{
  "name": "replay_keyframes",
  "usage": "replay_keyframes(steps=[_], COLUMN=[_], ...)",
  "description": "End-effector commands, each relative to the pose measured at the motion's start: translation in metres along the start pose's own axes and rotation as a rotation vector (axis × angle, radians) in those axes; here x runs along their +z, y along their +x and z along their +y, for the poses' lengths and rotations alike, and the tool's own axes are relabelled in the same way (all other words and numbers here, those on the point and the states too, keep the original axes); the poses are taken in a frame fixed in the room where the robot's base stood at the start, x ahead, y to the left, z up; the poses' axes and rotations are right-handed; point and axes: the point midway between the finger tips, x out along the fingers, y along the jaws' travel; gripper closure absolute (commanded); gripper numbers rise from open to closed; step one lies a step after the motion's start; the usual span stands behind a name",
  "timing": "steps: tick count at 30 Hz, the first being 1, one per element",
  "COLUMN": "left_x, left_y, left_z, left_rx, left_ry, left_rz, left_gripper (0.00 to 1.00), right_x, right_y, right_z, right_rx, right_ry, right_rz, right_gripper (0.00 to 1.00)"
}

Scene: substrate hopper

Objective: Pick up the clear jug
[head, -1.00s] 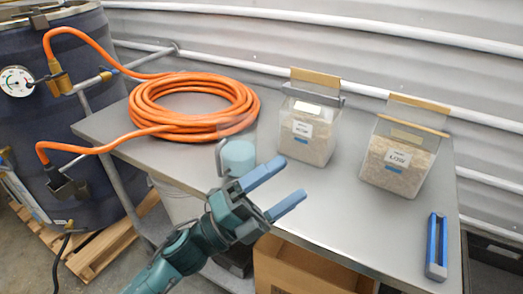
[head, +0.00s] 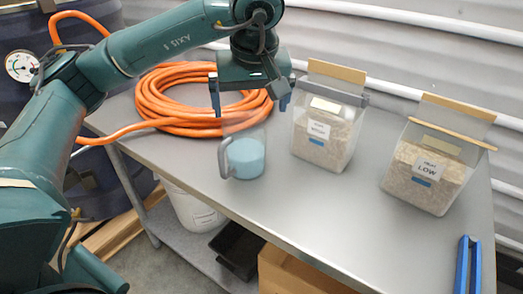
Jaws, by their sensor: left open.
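The clear jug (head: 246,158) stands upright on the grey metal table, near its front edge. It has a grey handle on its left side and pale blue contents. My left gripper (head: 249,105) is above and slightly behind the jug in the picture, fingers pointing down. Its two blue fingers are spread apart with nothing between them. It does not appear to touch the jug. My right gripper is not in the frame.
A coiled orange hose (head: 172,103) lies left of the jug. Two clear bins of granules, a nearer-middle one (head: 325,135) and one labelled LOW (head: 428,170), stand to the right. A blue tool (head: 467,266) lies at the right. A white bucket (head: 192,208) is below the table.

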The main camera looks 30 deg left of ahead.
Motion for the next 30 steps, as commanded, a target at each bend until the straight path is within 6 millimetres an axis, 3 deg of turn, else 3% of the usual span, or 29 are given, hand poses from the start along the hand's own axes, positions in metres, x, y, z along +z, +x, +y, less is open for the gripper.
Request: replay_keyframes(steps=[4,13,23,30], left_x=[-0.01,-0.012,-0.015,-0.018], left_y=[0.004,0.056,0.085,0.119], left_z=[-0.009,-0.01,-0.009,-0.009], left_rx=[-0.029,-0.03,-0.028,-0.027], left_ry=[-0.002,-0.003,-0.004,-0.003], left_rz=[0.04,0.037,0.036,0.036], left_gripper=[0.0,0.0,0.0,0.0], right_x=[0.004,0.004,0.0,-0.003], right_y=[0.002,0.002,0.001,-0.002], right_z=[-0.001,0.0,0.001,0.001], right_rx=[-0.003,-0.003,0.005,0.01], right_ry=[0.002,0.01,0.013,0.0], right_rz=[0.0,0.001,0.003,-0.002], right_gripper=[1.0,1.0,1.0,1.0])
